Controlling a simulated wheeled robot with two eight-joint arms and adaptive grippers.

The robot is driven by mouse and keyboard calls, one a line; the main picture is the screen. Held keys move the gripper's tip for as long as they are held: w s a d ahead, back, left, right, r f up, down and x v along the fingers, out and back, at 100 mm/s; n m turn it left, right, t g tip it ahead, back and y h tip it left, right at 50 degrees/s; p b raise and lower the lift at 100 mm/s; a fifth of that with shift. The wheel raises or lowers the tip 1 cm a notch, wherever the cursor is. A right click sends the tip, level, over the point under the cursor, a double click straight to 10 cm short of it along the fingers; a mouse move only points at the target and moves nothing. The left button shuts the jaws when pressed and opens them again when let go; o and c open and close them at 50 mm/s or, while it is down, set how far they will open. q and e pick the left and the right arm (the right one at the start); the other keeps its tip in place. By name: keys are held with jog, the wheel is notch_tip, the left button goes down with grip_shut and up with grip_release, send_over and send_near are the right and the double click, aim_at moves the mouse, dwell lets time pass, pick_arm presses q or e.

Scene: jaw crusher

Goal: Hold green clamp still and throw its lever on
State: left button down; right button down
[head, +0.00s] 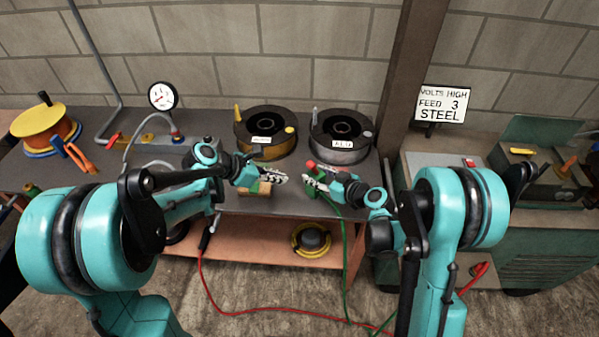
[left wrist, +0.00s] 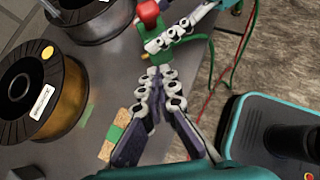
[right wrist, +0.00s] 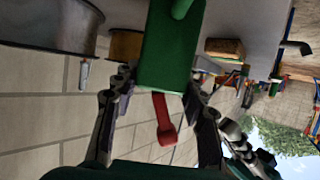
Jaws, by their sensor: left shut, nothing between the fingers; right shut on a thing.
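The green clamp (right wrist: 170,45) is between the fingers of my right gripper (right wrist: 160,80), which is shut on it above the bench. Its red lever (right wrist: 163,120) sticks out from the green body towards the palm in the right wrist view. In the left wrist view the clamp (left wrist: 155,45) is at the top centre, with the red end (left wrist: 148,12) above it. My left gripper (head: 284,178) is shut and empty, its tips pointing at the clamp and a short gap from the right gripper. In the head view the clamp is partly hidden by the right gripper.
A wooden block with green tape (left wrist: 107,146) lies on the bench beside my left gripper. Two wire spools (head: 265,133) (head: 342,138) stand behind. A green cable (head: 345,255) hangs over the bench edge; a red cable (head: 210,285) runs over the floor. A brown post (head: 408,75) stands right.

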pick_arm(q)
jog(key=s+a+r+n+t+h, duration=0.1)
jog(key=s+a+r+n+t, duration=0.1)
jog(key=s, duration=0.5)
jog(key=a+t, duration=0.1)
jog(key=t, duration=0.1)
jog(key=shift+a+n+t, duration=0.2)
jog(key=shift+n+t, duration=0.2)
jog(key=shift+w+d, duration=0.1)
send_near(313, 168)
jog(key=w+d+f, duration=0.2)
jog(key=w+f, duration=0.2)
jog(key=shift+w+d, duration=0.3)
jog(key=shift+w, duration=0.15)
